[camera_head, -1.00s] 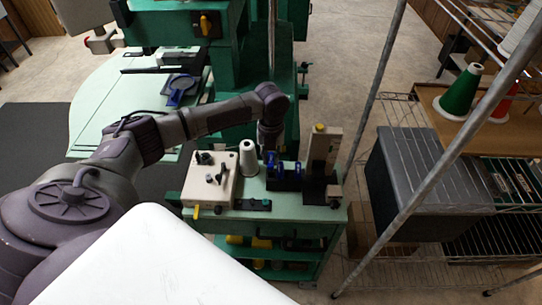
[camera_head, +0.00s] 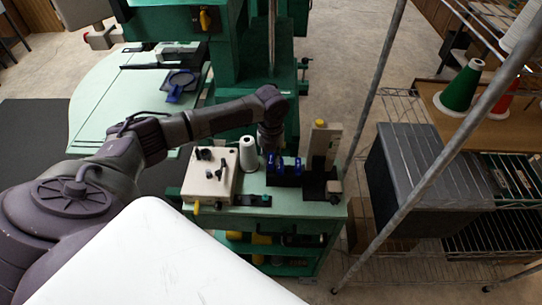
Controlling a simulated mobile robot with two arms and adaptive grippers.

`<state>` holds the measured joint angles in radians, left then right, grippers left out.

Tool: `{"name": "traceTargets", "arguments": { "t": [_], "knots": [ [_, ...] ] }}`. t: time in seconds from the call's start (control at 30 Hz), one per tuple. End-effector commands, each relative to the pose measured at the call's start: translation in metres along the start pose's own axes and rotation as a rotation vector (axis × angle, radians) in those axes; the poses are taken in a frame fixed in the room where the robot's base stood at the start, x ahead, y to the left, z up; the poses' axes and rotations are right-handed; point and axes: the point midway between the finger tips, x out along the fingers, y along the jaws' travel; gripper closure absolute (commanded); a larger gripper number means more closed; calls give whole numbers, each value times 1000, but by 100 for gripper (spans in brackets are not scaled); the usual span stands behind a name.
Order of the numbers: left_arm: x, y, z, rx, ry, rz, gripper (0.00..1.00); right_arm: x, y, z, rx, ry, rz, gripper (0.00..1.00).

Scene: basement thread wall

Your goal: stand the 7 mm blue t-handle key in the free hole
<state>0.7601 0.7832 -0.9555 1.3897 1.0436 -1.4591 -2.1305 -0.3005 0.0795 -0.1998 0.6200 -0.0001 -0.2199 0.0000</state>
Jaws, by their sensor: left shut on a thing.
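The blue t-handle keys stand close together at a dark holder block (camera_head: 284,181) on the green cart top. One blue handle (camera_head: 297,165) shows at the block's right side, and another blue handle (camera_head: 271,160) shows directly under my left gripper (camera_head: 270,150). The left gripper points down over the left part of the block and is shut on a blue t-handle key. Its fingertips are small and partly hidden by the wrist. The free hole is too small to make out, and I cannot tell whether the held key's tip is in it. My right gripper is not in view.
A white thread cone (camera_head: 248,154) and a beige box with black knobs (camera_head: 209,178) stand left of the block. A tall beige post on a dark base (camera_head: 322,150) stands close on the right. A metal shelf upright (camera_head: 430,165) and grey bin (camera_head: 420,175) are further right.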

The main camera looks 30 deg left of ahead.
Motion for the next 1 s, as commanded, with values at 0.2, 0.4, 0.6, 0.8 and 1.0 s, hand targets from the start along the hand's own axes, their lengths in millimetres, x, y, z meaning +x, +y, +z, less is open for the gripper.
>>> {"name": "traceTargets", "arguments": {
  "t": [0.2,0.4,0.6,0.8,1.0],
  "knots": [
    [0,0,0,0,0,0,100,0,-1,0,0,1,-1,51],
    [3,0,0,0,0,0,100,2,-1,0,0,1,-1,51],
    [6,0,0,1,0,0,100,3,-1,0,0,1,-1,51],
    [6,0,0,1,1,0,64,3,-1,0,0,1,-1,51],
    [6,0,-1,1,1,0,51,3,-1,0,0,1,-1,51]
  ]
}}
